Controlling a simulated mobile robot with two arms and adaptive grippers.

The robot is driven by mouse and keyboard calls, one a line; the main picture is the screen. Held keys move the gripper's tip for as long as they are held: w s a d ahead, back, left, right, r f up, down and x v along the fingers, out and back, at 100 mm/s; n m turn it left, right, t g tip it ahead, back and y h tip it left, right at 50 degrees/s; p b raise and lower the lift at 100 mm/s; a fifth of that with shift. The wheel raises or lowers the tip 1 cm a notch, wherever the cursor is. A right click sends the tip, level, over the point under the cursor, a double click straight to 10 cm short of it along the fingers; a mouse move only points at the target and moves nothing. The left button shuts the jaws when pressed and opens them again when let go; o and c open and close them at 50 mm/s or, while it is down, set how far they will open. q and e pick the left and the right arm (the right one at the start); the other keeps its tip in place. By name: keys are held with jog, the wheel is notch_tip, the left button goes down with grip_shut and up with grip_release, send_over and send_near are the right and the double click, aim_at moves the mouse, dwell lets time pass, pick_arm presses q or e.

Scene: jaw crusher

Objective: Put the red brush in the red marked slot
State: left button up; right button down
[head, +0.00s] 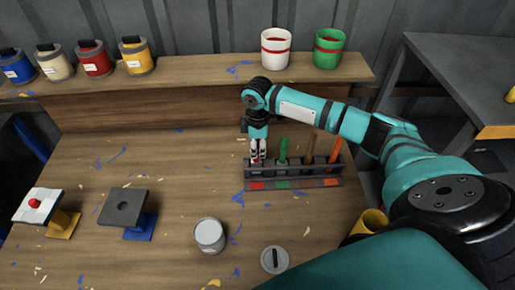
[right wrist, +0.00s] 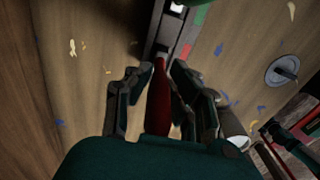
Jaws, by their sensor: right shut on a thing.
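The red brush (right wrist: 158,95) shows in the right wrist view, its handle between the fingers of my right gripper (right wrist: 160,75). In the head view my right gripper (head: 258,155) points down at the left end of the dark brush rack (head: 312,183), above the red mark (head: 257,185). The gripper is shut on the brush, which it mostly hides there. A green brush (head: 283,150) stands upright in the rack beside it. I cannot tell how far the red brush is inside the slot. My left gripper is out of view.
A brown-handled brush (head: 309,145) and an orange brush (head: 335,150) stand farther right in the rack. A grey can (head: 209,235) and a round lid (head: 274,259) sit in front. Paint pots line the back shelf (head: 200,70).

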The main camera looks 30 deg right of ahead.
jog(key=shift+f, duration=0.55)
jog(key=c, duration=1.2)
grip_release()
notch_tip(320, 180, up, 12)
jog(key=shift+r+b, duration=0.15)
jog(key=shift+b, duration=0.8)
